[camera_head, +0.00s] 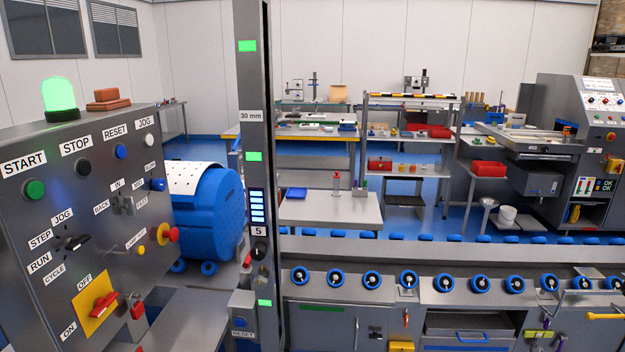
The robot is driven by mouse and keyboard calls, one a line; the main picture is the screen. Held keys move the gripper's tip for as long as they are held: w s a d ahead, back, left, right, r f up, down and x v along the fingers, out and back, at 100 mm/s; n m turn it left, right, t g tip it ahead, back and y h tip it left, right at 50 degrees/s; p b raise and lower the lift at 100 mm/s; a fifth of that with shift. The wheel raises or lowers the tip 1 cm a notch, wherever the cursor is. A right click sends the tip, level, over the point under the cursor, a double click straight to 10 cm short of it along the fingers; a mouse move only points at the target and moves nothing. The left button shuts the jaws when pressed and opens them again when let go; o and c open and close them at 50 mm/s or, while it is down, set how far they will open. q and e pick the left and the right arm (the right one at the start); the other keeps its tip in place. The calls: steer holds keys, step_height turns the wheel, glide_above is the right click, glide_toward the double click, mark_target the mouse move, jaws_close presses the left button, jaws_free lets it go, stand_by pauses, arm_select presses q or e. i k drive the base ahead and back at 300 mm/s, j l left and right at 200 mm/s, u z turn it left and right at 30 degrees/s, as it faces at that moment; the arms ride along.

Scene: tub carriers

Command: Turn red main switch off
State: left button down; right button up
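The red main switch (103,304) is a rotary handle on a yellow square plate (84,315), low on the grey control panel at the left. Neither of my grippers shows in the head view.
The control panel (95,190) also carries START, STOP and RESET buttons, a red emergency button (168,233) and a lit green lamp (60,100). A small red object (137,308) hangs beside the switch. A grey post (257,180) stands right of the panel.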

mark_target(100, 303)
steer(key=u, duration=1.25)
